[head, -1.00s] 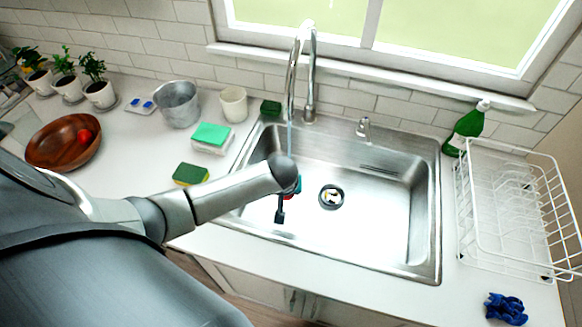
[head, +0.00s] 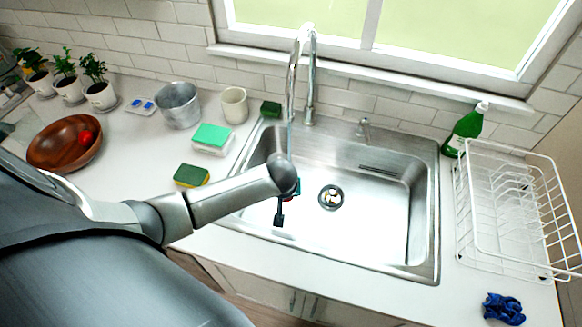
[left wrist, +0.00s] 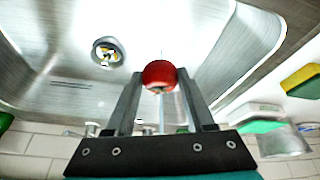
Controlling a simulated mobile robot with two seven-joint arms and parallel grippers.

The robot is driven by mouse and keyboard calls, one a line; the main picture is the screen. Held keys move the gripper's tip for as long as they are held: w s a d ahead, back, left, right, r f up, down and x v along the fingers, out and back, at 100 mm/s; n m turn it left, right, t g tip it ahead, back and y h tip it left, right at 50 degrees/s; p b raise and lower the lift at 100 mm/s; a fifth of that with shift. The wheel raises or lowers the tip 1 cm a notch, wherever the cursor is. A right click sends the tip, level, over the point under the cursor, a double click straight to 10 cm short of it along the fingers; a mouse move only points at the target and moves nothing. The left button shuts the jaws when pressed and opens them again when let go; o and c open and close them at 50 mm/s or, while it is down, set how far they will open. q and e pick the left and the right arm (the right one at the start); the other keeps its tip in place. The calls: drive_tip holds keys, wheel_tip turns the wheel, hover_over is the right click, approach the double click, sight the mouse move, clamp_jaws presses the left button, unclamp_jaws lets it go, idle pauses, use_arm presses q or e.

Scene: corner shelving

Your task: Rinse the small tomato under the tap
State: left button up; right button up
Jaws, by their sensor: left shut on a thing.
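My left gripper (head: 280,216) is low over the sink basin, mostly hidden behind my own wrist in the head view. In the left wrist view its two fingers (left wrist: 159,78) are shut on a small red tomato (left wrist: 159,72), held at the fingertips above the basin. The tap (head: 309,75) arches over the sink, and a thin water stream (head: 290,138) runs down from it towards my wrist. In the left wrist view a thin line of water shows by the tomato; I cannot tell exactly where it lands. My right gripper is not in view.
The steel sink (head: 380,225) has a drain (head: 331,197). A wooden bowl (head: 48,150) with a red tomato (head: 85,137) stands left. Sponges (head: 191,175), a metal bucket (head: 178,105) and a cup (head: 234,105) stand left of the sink; a dish rack (head: 500,200) and green bottle (head: 465,130) stand right.

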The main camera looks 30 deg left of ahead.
use_arm(q)
drive_tip(key=shift+s+d+r, duration=0.3)
drive_tip(key=shift+s+r, duration=0.3)
drive_tip(key=shift+s, duration=0.05)
drive_tip(key=shift+s+d+r, duration=0.25)
drive_tip(key=shift+s+r, duration=0.3)
drive_tip(key=shift+s, duration=0.1)
drive_tip(key=shift+s+d+r, duration=0.3)
drive_tip(key=shift+s+r, duration=0.3)
drive_tip(key=shift+s, duration=0.05)
